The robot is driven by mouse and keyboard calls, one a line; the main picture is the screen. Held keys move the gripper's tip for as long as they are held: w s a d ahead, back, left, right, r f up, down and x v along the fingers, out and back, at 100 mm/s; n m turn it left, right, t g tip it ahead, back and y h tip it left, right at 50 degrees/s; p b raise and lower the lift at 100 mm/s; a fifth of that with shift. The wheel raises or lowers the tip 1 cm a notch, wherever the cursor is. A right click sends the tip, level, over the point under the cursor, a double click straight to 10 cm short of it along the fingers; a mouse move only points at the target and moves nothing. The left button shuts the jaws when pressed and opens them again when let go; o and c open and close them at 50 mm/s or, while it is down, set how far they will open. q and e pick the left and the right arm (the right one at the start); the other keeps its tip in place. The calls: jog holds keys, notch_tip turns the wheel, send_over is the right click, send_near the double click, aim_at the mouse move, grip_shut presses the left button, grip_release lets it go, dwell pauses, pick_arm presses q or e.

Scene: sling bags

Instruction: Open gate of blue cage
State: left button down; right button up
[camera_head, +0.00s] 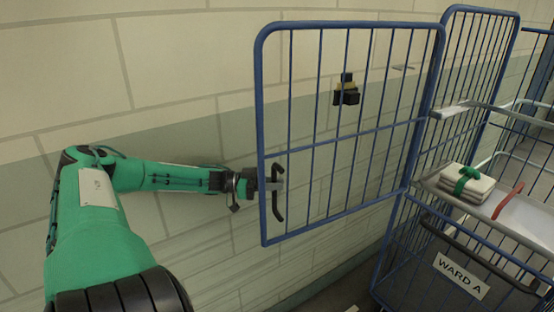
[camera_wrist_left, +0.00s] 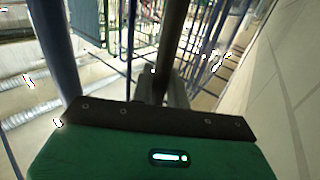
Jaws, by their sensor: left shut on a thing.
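The blue cage (camera_head: 378,285) stands at the right, with a "WARD A" label on its lower front. Its blue gate (camera_head: 333,145) is swung outward to the left, standing well away from the cage opening and close to the wall. A black handle (camera_head: 279,215) is on the gate's free edge. My left gripper (camera_head: 272,185) is shut on this handle. In the left wrist view the dark handle bar (camera_wrist_left: 174,50) runs up from between the fingers, and a blue gate post (camera_wrist_left: 55,45) is at the left. My right gripper is not in view.
Inside the cage, a shelf (camera_head: 515,215) holds a stack of white folded items with a green strap (camera_head: 466,183). A red handle-like strip (camera_head: 508,200) lies beside it.

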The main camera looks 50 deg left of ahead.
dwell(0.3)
pick_arm(q)
jog(key=c, duration=1.5)
grip_release()
jog(key=shift+w, duration=0.1)
jog(key=shift+o, duration=0.2)
jog(key=shift+r, duration=0.1)
